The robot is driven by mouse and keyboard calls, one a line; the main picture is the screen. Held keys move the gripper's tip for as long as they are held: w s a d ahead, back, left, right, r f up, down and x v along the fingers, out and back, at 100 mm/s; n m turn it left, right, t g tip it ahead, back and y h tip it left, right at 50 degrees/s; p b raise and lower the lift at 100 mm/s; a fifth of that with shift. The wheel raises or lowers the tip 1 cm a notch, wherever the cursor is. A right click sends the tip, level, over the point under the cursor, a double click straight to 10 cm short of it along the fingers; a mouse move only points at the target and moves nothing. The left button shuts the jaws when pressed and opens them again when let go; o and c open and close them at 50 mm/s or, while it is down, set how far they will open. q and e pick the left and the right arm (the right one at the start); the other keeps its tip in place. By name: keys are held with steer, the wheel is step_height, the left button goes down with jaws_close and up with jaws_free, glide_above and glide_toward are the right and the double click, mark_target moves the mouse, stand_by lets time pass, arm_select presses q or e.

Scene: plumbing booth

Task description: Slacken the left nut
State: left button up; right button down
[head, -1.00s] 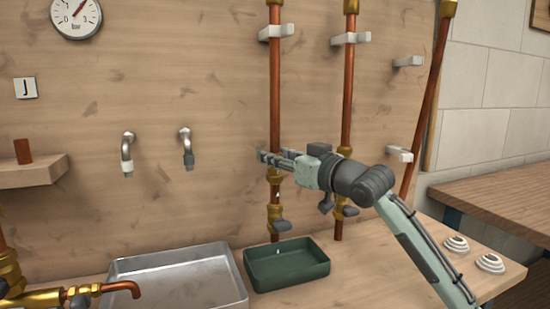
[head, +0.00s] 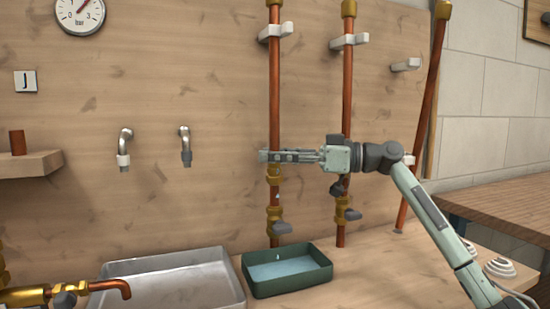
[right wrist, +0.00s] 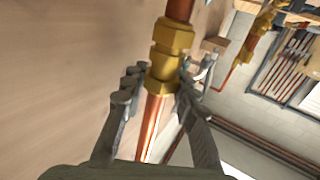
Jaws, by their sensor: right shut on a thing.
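The left copper pipe (head: 275,95) runs upright on the board. It carries a brass fitting with the left nut (head: 274,174), and a brass valve (head: 275,216) with a grey handle lower down. My right gripper (head: 268,156) reaches in level from the right and is shut at the top of this fitting, its fingers partly hiding the pipe. In the right wrist view, the fingers (right wrist: 159,84) flank the end of the brass nut (right wrist: 163,65) where it meets the pipe. My left gripper is not in view.
A green tray (head: 313,278) with pale blue liquid stands below the left pipe, beside a metal basin (head: 130,273). A second copper pipe (head: 347,90) stands right, behind my gripper. Two wall taps (head: 185,146) and a gauge (head: 80,14) are on the left.

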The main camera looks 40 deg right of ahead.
steer(key=shift+n+g+y, duration=0.3)
steer(key=shift+g, duration=0.1)
steer(key=c, duration=1.2)
jaws_free()
steer(key=shift+f, duration=0.1)
steer(key=shift+o, duration=0.2)
steer(key=v, duration=1.2)
